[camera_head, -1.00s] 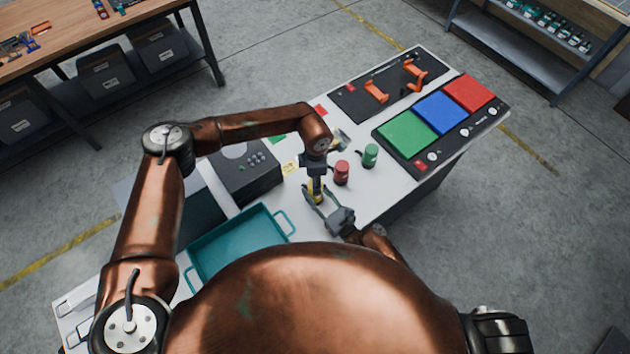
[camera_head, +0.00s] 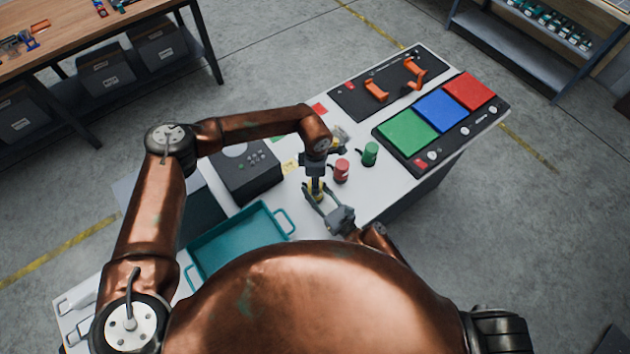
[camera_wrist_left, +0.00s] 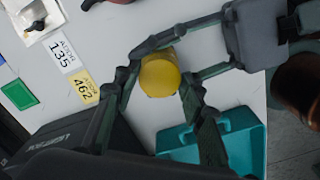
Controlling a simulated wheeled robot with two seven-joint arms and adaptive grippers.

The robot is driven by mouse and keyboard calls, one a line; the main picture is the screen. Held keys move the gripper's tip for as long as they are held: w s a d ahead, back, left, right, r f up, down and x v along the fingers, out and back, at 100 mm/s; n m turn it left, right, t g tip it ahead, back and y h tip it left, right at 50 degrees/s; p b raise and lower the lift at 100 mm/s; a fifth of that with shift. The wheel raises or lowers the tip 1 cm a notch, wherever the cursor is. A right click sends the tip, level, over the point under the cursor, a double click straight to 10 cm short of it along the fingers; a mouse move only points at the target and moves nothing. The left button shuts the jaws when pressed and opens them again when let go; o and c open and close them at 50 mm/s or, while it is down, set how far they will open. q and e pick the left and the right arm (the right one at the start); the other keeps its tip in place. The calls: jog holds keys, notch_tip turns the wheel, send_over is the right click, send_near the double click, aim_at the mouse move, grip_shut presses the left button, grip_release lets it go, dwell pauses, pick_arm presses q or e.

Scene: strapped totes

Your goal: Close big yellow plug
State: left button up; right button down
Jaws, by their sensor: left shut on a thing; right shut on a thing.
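The yellow plug (camera_wrist_left: 160,76) shows as a round yellow top in the left wrist view. In the head view only a small part of it (camera_head: 318,191) shows between the grippers. My left gripper (camera_head: 316,186) points down from above and is shut on the plug. Its dark fingers (camera_wrist_left: 158,92) reach the plug's sides in the wrist view. My right gripper (camera_head: 322,200) comes in low from the front right, its fingers around the plug, shut on it. The fingers hide most of the plug's body, and I cannot tell whether its parts are fully together.
A red plug (camera_head: 341,170) and a green plug (camera_head: 369,154) stand close to the right. A teal tray (camera_head: 238,243) is at the left front, with a dark box (camera_head: 247,178) behind it. A panel with coloured pads (camera_head: 408,135) lies further right.

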pick_arm(q)
jog(key=m, duration=1.3)
jog(key=shift+m, duration=0.4)
jog(key=m, duration=0.4)
jog(key=shift+s, duration=0.1)
jog(key=m, duration=0.3)
jog(key=shift+m, duration=0.3)
jog(key=m, duration=0.6)
jog(key=o, duration=0.8)
